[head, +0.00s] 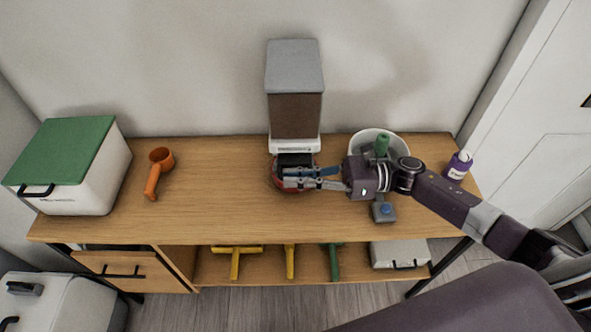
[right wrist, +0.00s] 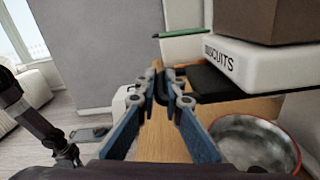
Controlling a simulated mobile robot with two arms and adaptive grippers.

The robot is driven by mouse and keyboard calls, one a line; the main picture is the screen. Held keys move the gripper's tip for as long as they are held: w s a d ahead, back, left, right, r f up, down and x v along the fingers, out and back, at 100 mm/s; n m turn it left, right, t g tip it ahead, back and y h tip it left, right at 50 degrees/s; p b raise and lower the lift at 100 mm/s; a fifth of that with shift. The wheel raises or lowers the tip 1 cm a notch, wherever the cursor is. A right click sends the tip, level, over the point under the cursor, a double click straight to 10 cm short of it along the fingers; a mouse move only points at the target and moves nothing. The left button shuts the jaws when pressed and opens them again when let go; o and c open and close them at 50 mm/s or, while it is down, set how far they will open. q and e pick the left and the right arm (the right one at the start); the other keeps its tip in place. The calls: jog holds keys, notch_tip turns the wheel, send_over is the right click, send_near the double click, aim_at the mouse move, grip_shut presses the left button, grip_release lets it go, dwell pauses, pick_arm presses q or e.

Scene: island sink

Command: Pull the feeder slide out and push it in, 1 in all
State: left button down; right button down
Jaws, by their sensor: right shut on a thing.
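The feeder (head: 295,95) stands at the back middle of the table, with a grey lid, brown hopper and white base. The base, lettered BISCUITS, shows at the upper right of the right wrist view (right wrist: 270,45). The black slide (right wrist: 215,83) sticks out from under the base; it also shows in the head view (head: 294,160). My right gripper (right wrist: 165,88) is shut on the slide's front end. The fingers partly hide the slide and the bowl below it in the head view. A red-rimmed bowl (right wrist: 255,145) sits below the slide. My left gripper is not seen.
An orange scoop (head: 158,165) and a green-lidded white box (head: 85,185) are at left. A white bowl (head: 400,143), a purple jar (head: 458,166) and a grey block with blue button (head: 384,212) are at right. The table between scoop and feeder is clear.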

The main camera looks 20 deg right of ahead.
jog(key=shift+s+a, duration=0.15)
jog(key=shift+s, duration=0.5)
jog(key=c, duration=2.3)
grip_release()
jog(key=v, duration=1.2)
